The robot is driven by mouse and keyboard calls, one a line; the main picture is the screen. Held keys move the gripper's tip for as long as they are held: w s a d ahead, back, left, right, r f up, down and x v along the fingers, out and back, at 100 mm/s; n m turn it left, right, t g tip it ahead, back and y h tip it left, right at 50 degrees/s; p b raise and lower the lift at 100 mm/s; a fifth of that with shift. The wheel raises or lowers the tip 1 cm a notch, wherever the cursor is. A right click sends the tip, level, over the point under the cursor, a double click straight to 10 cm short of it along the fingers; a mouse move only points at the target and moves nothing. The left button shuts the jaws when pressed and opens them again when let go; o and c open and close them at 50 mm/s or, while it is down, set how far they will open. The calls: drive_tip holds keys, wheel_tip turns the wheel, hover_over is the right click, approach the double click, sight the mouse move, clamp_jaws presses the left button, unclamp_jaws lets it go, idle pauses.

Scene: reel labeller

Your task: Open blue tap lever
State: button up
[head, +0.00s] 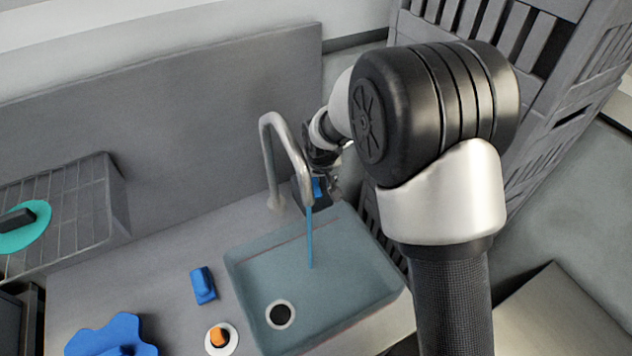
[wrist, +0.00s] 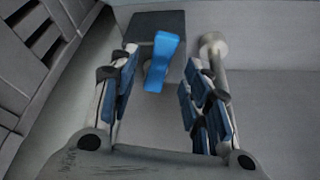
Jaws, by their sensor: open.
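The blue tap lever (wrist: 161,62) shows in the wrist view in front of a dark grey block (wrist: 143,25), slightly tilted. It lies between the open fingers of my gripper (wrist: 164,80), with gaps on both sides. In the head view only a small part of the lever (head: 318,187) shows beside the tap spout (head: 271,160); my gripper (head: 322,160) hides the rest. A thin blue stream (head: 309,240) runs from the spout down into the sink (head: 345,255).
A blue block (head: 203,285), an orange-topped white disc (head: 219,338) and a blue scalloped piece (head: 110,337) lie on the counter left of the sink. A wire rack (head: 60,215) stands farther left. Grey slatted crates (head: 545,110) stand to the right. A grey wall panel (head: 180,120) is behind.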

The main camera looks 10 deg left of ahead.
drive_tip(key=v, duration=0.9)
drive_tip(key=shift+s, duration=0.1)
